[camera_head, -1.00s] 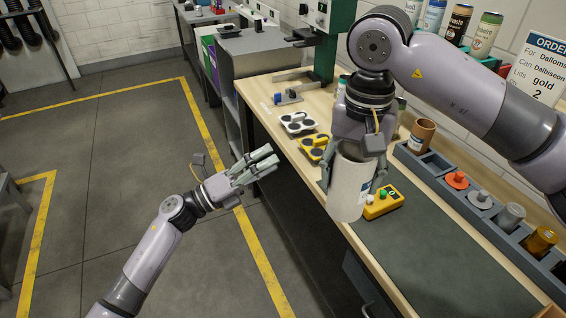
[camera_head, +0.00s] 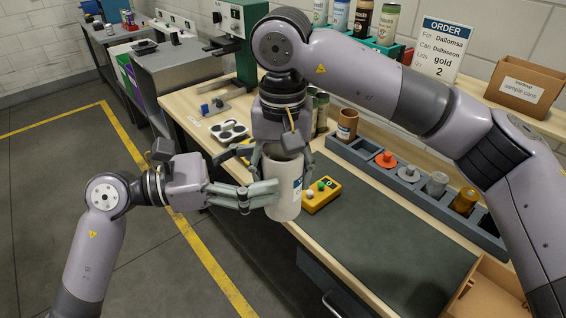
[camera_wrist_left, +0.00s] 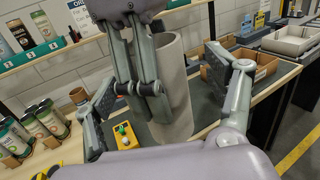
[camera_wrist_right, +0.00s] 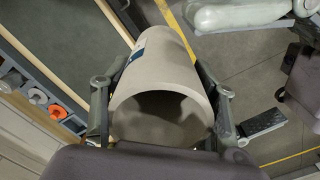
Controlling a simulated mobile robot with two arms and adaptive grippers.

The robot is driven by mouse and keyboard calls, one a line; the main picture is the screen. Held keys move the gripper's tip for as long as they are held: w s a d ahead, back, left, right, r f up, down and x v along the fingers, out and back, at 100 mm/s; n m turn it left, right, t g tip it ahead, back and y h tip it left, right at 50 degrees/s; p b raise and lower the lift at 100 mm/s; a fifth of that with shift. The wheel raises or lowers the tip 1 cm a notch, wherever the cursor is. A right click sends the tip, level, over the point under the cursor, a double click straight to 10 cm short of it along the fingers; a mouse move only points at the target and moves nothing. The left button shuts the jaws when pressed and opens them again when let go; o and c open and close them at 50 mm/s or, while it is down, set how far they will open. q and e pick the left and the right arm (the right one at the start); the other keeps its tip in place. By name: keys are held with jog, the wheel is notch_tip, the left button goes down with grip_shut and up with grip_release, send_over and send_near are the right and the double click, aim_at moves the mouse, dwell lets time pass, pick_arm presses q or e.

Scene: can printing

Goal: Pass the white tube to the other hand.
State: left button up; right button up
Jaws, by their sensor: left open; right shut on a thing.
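The white tube (camera_head: 284,190) is a wide, hollow cylinder with a small blue label. It hangs upright above the front edge of the workbench. My right gripper (camera_head: 282,160) comes from above and is shut on its upper part; the right wrist view shows the tube's open end (camera_wrist_right: 160,112) between the fingers. My left gripper (camera_head: 262,194) comes from the left with its fingers open at the tube's lower left side. In the left wrist view the tube (camera_wrist_left: 172,95) stands between the spread left fingers. I cannot tell whether they touch it.
A yellow button box (camera_head: 321,195) sits on the bench behind the tube. A grey rack (camera_head: 400,180) with coloured lids runs along the wall side. A brown can (camera_head: 347,124) stands at its far end.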

aim_at(287, 165)
pick_arm(q)
jog(key=shift+x, duration=2.4)
jog(key=shift+c, duration=0.5)
